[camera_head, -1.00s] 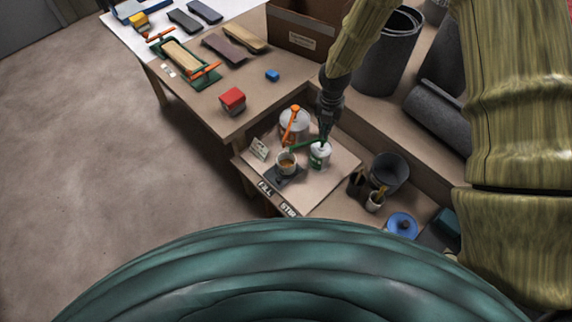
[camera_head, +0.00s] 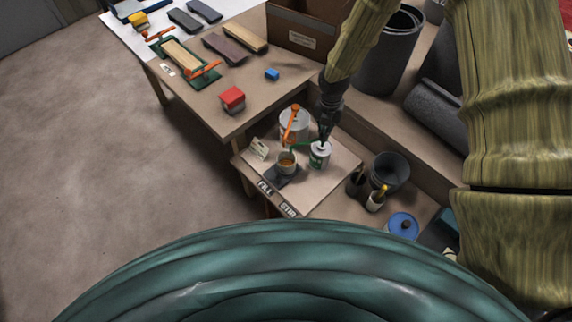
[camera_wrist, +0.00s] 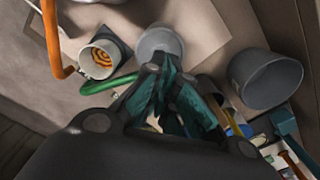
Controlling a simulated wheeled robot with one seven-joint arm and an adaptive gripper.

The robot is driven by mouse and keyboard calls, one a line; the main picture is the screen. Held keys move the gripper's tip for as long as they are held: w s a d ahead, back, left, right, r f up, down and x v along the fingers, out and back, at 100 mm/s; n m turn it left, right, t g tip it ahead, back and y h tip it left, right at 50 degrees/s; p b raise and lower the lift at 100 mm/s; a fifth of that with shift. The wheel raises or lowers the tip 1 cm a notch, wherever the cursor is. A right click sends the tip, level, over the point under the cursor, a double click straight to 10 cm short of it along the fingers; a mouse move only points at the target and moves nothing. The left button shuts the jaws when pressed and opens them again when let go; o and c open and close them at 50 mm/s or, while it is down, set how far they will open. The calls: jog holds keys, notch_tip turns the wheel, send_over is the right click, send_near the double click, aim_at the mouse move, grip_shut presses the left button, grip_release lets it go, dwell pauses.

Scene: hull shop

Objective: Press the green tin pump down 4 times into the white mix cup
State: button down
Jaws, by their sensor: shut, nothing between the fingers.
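The green tin (camera_head: 320,158), a white can with a green label, stands on the low shelf. Its green pump spout (camera_wrist: 105,84) reaches left toward the white mix cup (camera_head: 287,168). In the wrist view the cup (camera_wrist: 88,70) has an orange-and-cream swirl inside. The cup stands on a dark square pad (camera_head: 287,180). My gripper (camera_head: 324,139) is shut and empty, pointing down directly over the tin's top. The pump head is mostly hidden behind the fingers, so contact cannot be told for sure.
A larger tin with an orange pump (camera_head: 293,123) stands behind the cup. A small card (camera_head: 259,149) stands left. A grey bucket (camera_head: 390,172) and dark pots with brushes (camera_head: 375,200) are to the right. A red block (camera_head: 232,99) sits on the upper bench.

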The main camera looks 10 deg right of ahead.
jog(key=shift+f+b, duration=0.3)
jog(key=shift+f, duration=0.4)
jog(key=shift+r, duration=0.1)
jog(key=shift+r+p, duration=1.45)
jog(key=shift+r, duration=0.15)
jog(key=shift+f+b, duration=0.75)
jog(key=shift+f, duration=1)
jog(key=shift+r, duration=0.2)
jog(key=shift+r+p, duration=1.4)
jog(key=shift+r, duration=0.15)
jog(key=shift+r, duration=0.1)
notch_tip(320, 180, up, 6)
jog(key=p, duration=0.4)
